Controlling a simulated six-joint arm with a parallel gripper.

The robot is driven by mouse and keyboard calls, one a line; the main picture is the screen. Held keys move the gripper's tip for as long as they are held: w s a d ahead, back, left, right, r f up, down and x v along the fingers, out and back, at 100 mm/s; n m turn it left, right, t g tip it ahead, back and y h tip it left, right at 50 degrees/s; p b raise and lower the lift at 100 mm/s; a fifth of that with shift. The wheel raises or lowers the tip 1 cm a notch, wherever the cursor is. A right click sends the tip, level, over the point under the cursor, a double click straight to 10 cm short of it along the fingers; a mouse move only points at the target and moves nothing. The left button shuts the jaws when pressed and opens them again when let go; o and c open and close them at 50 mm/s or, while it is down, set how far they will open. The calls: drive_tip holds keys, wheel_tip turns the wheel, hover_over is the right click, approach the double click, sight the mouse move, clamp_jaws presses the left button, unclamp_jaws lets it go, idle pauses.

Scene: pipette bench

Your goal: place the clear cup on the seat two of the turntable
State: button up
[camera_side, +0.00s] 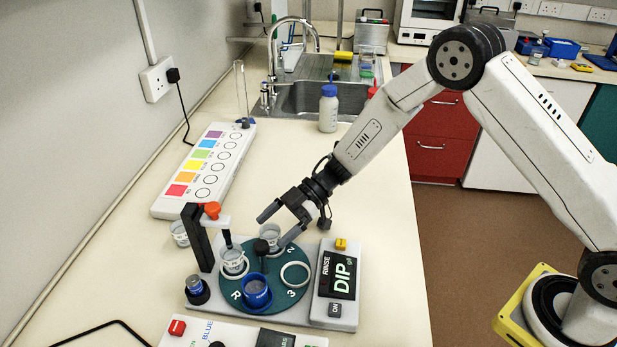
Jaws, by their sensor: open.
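The teal turntable (279,304) sits on a grey base, with "2", "3" and "R" marked on it. A clear cup (270,230) is at its far side near the "2", between the fingers of my gripper (278,225). My gripper is open, its two fingers pointing down to the left on either side of that cup. I cannot tell whether they touch it. Another clear cup (233,264) stands on the turntable's left, below the pipette. A blue cup (257,292) stands at the front by the "R". The right seat's white ring (295,274) is empty.
A black pipette stand (196,238) with an orange knob rises at the turntable's left; another clear cup (180,234) is behind it. A colour chart (206,165) lies behind. The counter's right side is clear.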

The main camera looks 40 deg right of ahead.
drive_tip(key=v, duration=1.2)
drive_tip(key=shift+w+r, duration=0.1)
idle(0.4)
drive_tip(key=w+d+r+m+t+h, duration=0.35)
drive_tip(key=w+m+t+h, duration=0.2)
drive_tip(key=t, duration=0.25)
drive_tip(key=s+d+m+t+h, duration=0.2)
drive_tip(key=s+d+m+h, duration=0.2)
drive_tip(key=d+m+h, duration=0.15)
drive_tip(key=s+d+f+m+g+h, duration=0.1)
drive_tip(key=s+m+g, duration=0.6)
drive_tip(key=s, duration=1.2)
drive_tip(key=shift+f+h, duration=0.7)
drive_tip(key=shift+f, duration=0.15)
